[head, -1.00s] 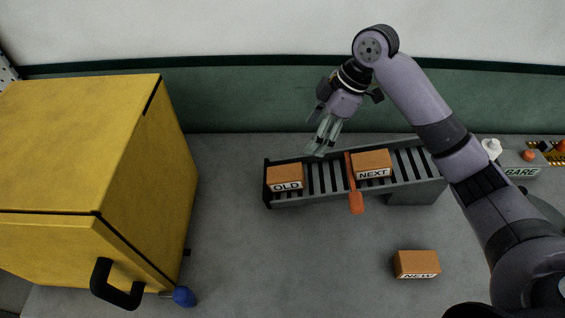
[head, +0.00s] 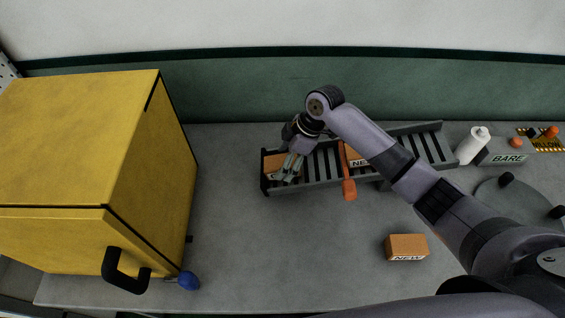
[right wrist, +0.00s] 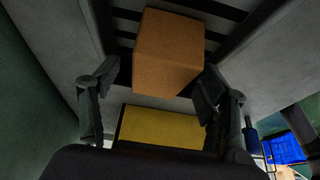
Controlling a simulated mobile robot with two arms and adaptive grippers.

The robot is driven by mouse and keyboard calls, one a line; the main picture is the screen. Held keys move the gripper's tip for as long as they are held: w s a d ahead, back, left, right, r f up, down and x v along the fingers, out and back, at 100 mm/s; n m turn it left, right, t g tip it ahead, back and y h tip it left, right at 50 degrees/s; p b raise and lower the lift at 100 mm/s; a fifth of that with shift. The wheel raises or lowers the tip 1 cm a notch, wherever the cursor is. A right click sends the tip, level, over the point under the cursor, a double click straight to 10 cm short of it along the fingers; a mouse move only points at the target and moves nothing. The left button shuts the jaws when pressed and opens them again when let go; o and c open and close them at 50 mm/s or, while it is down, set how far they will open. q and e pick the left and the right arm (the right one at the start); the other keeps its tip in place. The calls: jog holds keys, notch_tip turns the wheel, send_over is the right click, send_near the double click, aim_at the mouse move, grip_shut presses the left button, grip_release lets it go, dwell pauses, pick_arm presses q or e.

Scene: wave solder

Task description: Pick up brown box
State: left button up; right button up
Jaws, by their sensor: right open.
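A brown box (head: 275,165), whose OLD label is now covered, sits at the left end of the roller conveyor (head: 325,178). My right gripper (head: 286,176) is over this end of the conveyor, partly in front of the box. In the right wrist view a brown box (right wrist: 170,55) lies on dark slats, and the open fingers (right wrist: 160,78) stand apart on either side of its near end. A second brown box (head: 355,160), partly behind my arm, is past the orange stop lever. A third brown box marked NEW (head: 407,247) lies on the table. My left gripper is not in view.
The orange lever (head: 349,189) stands between the two conveyor boxes. A big yellow cabinet (head: 80,150) with a black handle fills the left. A white bottle (head: 473,146) and a BARE bin (head: 508,158) are at right.

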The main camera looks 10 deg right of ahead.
aim_at(282, 161)
jog(key=shift+x, duration=0.75)
jog(key=shift+c, duration=0.4)
jog(key=c, duration=1.5)
jog(key=shift+w+r, duration=0.1)
jog(key=shift+r, duration=0.05)
jog(key=shift+c, duration=0.2)
notch_tip(282, 161, up, 20)
jog(key=b, duration=0.2)
jog(key=shift+b, duration=0.35)
